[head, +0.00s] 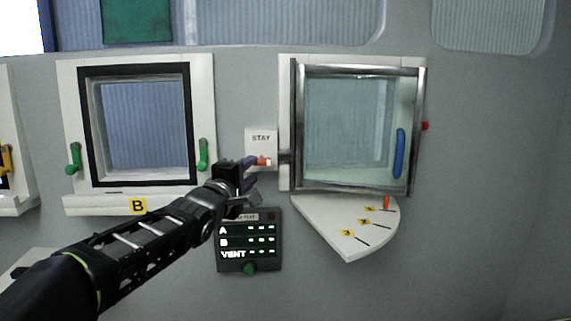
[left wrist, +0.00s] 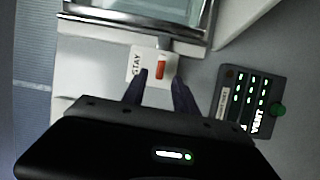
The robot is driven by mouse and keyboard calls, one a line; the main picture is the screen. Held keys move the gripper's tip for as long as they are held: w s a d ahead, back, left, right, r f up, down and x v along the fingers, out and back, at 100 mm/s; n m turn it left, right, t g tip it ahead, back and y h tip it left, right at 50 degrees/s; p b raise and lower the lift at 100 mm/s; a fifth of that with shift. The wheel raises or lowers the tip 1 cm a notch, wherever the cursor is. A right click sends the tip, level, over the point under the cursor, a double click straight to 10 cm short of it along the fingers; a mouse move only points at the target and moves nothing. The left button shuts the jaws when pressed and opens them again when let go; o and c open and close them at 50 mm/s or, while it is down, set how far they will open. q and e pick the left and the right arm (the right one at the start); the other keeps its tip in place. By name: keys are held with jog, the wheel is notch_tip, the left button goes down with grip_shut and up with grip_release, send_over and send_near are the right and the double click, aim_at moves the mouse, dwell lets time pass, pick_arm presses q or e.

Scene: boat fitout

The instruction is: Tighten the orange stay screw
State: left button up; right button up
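The orange stay screw (head: 263,161) sits on a white plate marked STAY (head: 261,138), left of the hinged glass window. It also shows in the left wrist view (left wrist: 160,69), with the STAY plate (left wrist: 136,62) around it. My left gripper (head: 252,173) is at the screw, just below and left of it in the head view. In the left wrist view its two dark fingers (left wrist: 160,80) are apart, with the screw in line with the gap between their tips. I cannot tell whether they touch it. My right gripper is not in view.
The glass window (head: 350,130) with a blue handle (head: 399,153) is right of the screw. A white quadrant shelf (head: 345,225) with yellow marks and an orange peg (head: 387,202) is below it. A dark panel (head: 249,240) with a green knob is below my gripper. Window B (head: 138,205) is left.

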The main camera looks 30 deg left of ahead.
aim_at(260, 164)
pick_arm(q)
jog(key=shift+d, duration=0.1)
jog(key=shift+w, duration=0.1)
jog(key=x, duration=0.7)
jog(key=shift+w+a, duration=0.2)
jog(key=shift+w, duration=0.15)
jog(key=shift+c, duration=0.5)
grip_shut()
jog(key=shift+f, duration=0.1)
